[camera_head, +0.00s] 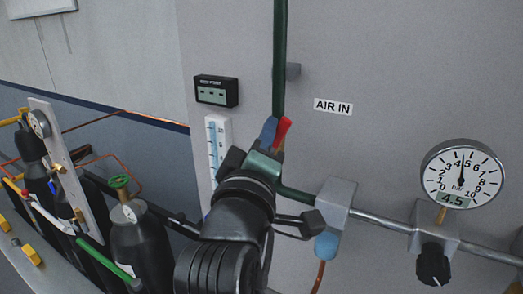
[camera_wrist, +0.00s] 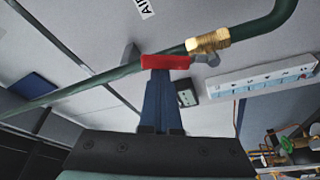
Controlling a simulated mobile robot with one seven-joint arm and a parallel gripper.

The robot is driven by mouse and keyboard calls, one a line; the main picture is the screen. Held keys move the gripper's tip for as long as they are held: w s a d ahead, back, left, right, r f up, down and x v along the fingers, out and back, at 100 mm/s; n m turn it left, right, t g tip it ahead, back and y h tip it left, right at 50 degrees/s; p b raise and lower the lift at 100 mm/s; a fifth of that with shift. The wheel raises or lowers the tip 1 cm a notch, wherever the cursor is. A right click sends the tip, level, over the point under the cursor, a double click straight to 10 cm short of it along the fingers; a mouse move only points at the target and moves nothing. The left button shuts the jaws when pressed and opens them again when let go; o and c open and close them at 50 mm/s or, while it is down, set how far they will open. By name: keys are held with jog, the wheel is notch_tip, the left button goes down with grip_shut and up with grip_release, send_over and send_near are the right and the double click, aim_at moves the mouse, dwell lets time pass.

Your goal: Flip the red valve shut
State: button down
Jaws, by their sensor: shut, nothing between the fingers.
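The red valve lever (camera_head: 283,131) is on the green pipe (camera_head: 280,60) in the head view, pointing up and slightly right, close to the pipe's line. In the wrist view the red lever (camera_wrist: 166,62) lies across the tips of my gripper (camera_wrist: 158,84), in front of the green pipe (camera_wrist: 110,77) and beside a brass fitting (camera_wrist: 208,41). My gripper (camera_head: 268,130) has its blue fingers together with nothing between them. The tips are at the lever's left side in the head view; I cannot tell whether they touch it.
An AIR IN label (camera_head: 333,107) is on the wall right of the pipe. A dial gauge (camera_head: 463,174) and a black knob (camera_head: 433,264) are on the right. A dew-point box (camera_head: 216,91) and a blue-scaled tube (camera_head: 213,138) are close on the left. Gas cylinders (camera_head: 143,240) stand lower left.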

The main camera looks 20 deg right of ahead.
jog(key=s+d+f+m+g+h+b, duration=0.1)
jog(key=s+d+f+m+h+b, duration=0.2)
jog(key=m+b, duration=1.1)
notch_tip(320, 180, down, 2)
jog(key=h+b, duration=0.3)
jog(key=shift+d+m+g, duration=0.15)
jog(key=shift+m+g, duration=0.15)
jog(key=shift+g, duration=0.1)
notch_tip(320, 180, up, 5)
jog(key=p, duration=0.4)
jog(key=f+b+v, duration=0.1)
jog(key=b+v, duration=0.3)
jog(key=v, duration=0.6)
